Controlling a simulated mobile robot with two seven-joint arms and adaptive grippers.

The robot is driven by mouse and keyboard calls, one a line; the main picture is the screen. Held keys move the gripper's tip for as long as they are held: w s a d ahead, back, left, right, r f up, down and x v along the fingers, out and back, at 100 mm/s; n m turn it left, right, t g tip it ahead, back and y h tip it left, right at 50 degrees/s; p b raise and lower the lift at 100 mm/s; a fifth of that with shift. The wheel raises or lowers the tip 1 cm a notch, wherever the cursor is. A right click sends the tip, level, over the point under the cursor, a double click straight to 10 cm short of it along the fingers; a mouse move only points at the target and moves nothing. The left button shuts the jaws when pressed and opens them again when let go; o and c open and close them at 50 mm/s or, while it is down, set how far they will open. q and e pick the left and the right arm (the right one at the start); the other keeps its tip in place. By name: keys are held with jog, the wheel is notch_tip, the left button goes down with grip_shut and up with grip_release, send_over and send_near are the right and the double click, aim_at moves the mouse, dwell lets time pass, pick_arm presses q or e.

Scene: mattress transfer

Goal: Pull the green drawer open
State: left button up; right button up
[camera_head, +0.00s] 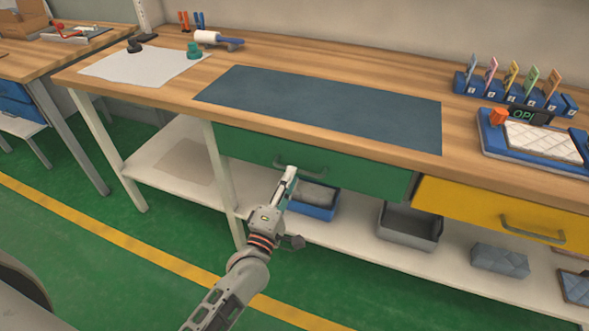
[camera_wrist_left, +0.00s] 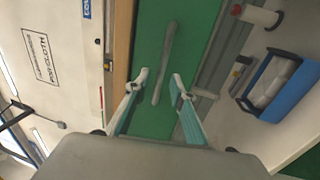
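The green drawer (camera_head: 352,178) sits shut under the front edge of the wooden workbench, with a bar handle (camera_head: 312,170) on its front. My left gripper (camera_head: 291,172) is at the left part of that handle. In the left wrist view the green drawer front (camera_wrist_left: 190,35) fills the middle and the grey handle (camera_wrist_left: 167,50) runs lengthwise. There my left gripper (camera_wrist_left: 161,76) is open, with its two fingers apart on either side of the handle's near part. Whether a finger touches the handle, I cannot tell. My right gripper is not in view.
A yellow drawer (camera_head: 500,212) is to the right. Below, a blue bin (camera_head: 314,208) and a grey bin (camera_head: 410,226) stand on the white lower shelf (camera_head: 345,245). A dark mat (camera_head: 325,105) lies on the benchtop (camera_head: 270,55). The green floor in front is clear.

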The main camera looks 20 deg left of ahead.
pick_arm(q)
jog(key=w, duration=0.3)
jog(key=shift+w+r, duration=0.25)
jog(key=shift+w, duration=0.05)
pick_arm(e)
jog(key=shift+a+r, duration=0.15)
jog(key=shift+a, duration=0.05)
pick_arm(q)
grip_shut()
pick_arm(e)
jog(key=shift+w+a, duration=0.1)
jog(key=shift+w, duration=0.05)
pick_arm(q)
jog(key=shift+s, duration=0.1)
